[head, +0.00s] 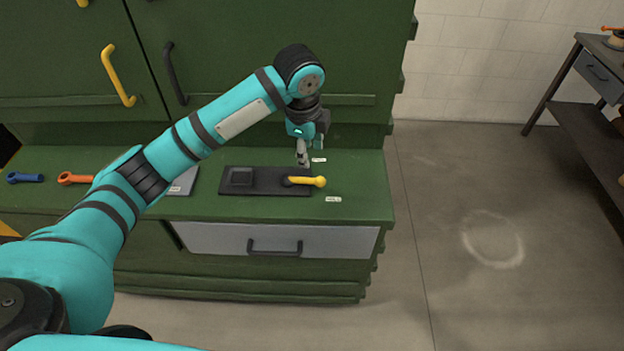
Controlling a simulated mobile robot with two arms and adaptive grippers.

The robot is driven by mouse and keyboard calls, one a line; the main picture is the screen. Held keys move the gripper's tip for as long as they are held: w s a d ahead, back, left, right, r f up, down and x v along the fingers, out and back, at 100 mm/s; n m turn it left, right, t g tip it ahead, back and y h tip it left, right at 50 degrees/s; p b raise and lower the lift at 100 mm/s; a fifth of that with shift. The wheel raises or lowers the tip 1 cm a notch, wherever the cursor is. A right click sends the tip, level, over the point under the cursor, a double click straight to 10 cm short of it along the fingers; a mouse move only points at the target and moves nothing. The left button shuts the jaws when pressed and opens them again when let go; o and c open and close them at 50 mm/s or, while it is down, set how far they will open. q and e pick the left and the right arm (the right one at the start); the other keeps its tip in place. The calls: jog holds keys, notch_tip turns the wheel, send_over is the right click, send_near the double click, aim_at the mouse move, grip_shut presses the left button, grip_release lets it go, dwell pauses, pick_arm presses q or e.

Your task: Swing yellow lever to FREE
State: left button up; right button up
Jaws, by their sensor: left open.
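The yellow lever (307,181) lies on a dark base plate (265,183) on the green cabinet's top. It points to the right, with its round knob at the right end, past the plate's edge. One small white label (319,160) lies behind the lever and another (333,199) lies in front of it. Their lettering is too small to read. My left gripper (303,160) is open, pointing down just behind the lever. From this view I cannot tell whether its fingertips touch the lever. My right gripper is not in view.
A blue lever-like part (25,177) and an orange one (75,178) lie on the counter (365,190) at the left. My left arm hides part of the counter. The green cabinet wall rises behind. A dark side table (590,110) stands at the far right, with clear floor between.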

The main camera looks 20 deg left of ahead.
aim_at(311, 180)
pick_arm(q)
jog(key=w+f, duration=0.1)
jog(key=f, duration=0.3)
jog(key=f+p, duration=0.1)
jog(key=f, duration=0.4)
jog(key=w+f, duration=0.1)
jog(key=f, duration=0.3)
jog(key=shift+w+f, duration=0.3)
jog(key=shift+f, duration=0.05)
grip_shut()
jog(key=shift+w, duration=0.15)
